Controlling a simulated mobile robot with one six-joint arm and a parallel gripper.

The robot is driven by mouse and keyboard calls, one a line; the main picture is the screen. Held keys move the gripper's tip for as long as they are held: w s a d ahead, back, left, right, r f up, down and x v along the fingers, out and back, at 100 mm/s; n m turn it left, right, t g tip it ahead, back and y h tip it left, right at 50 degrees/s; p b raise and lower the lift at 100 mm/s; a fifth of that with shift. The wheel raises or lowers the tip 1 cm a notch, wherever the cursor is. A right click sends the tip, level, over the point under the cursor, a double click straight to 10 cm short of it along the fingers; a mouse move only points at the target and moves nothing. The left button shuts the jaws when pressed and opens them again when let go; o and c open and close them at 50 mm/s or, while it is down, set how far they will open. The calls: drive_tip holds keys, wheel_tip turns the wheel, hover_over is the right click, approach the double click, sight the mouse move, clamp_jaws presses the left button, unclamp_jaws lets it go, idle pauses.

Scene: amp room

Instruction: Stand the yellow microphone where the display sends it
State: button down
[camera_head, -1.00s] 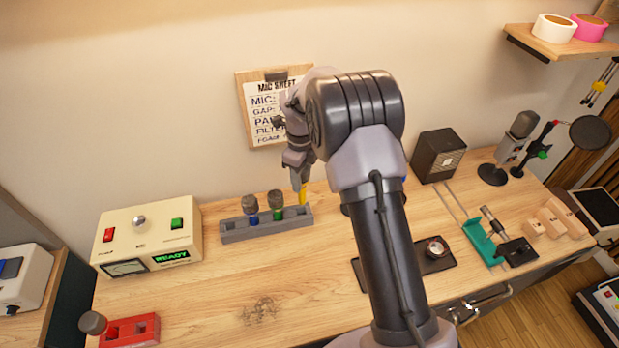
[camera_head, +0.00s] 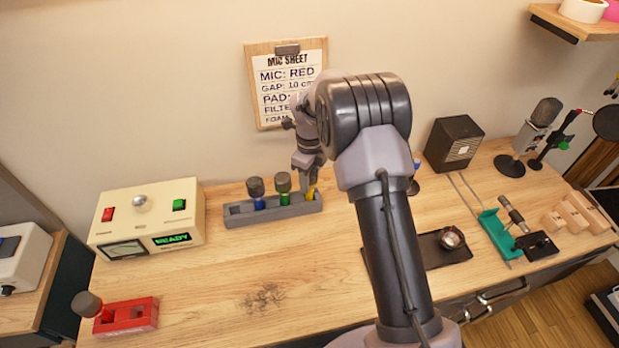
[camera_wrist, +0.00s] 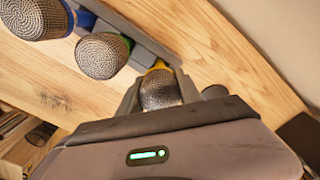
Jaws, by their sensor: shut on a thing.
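The yellow microphone (camera_head: 311,194) is in my gripper (camera_head: 307,187), at the right end of the grey rack (camera_head: 240,217). In the wrist view its mesh head (camera_wrist: 160,90) sits between the two fingers (camera_wrist: 158,92), with a yellow collar (camera_wrist: 159,66) beyond it toward the rack. Whether it is fully seated in the slot cannot be told. A blue microphone (camera_head: 257,199) and a green microphone (camera_head: 283,190) stand in the rack to its left. The display (camera_head: 172,239) on the cream box (camera_head: 140,208) reads READY in green.
A red microphone (camera_head: 88,305) leans in a red stand (camera_head: 140,320) at the front left. A mic sheet (camera_head: 287,75) hangs on the wall. A black speaker (camera_head: 453,144), teal cradle (camera_head: 497,235) and dark tray (camera_head: 440,252) lie right.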

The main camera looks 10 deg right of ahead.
drive_tip(key=c, duration=0.7)
unclamp_jaws()
wheel_tip(320, 180, up, 17)
drive_tip(key=p, duration=0.3)
drive_tip(key=shift+r, duration=0.15)
drive_tip(key=s+a+r+n+t+y+b, duration=0.1)
drive_tip(key=s+a+r+n+t+b, duration=0.15)
drive_tip(key=s+n+b, duration=1.3)
drive_tip(key=s+f+n+t, duration=0.1)
drive_tip(key=s+f+n, duration=0.1)
drive_tip(key=s, duration=0.4)
drive_tip(key=s+a+f+n+t, duration=0.1)
drive_tip(key=s+f+n, duration=0.1)
drive_tip(key=s, duration=0.4)
drive_tip(key=s+f+n+t+y+b, duration=0.1)
drive_tip(key=s+f+n, duration=0.1)
drive_tip(key=s, duration=0.3)
drive_tip(key=shift+s+a+f+n, duration=0.2)
drive_tip(key=shift+s+f+n, duration=0.2)
drive_tip(key=shift+f, duration=0.35)
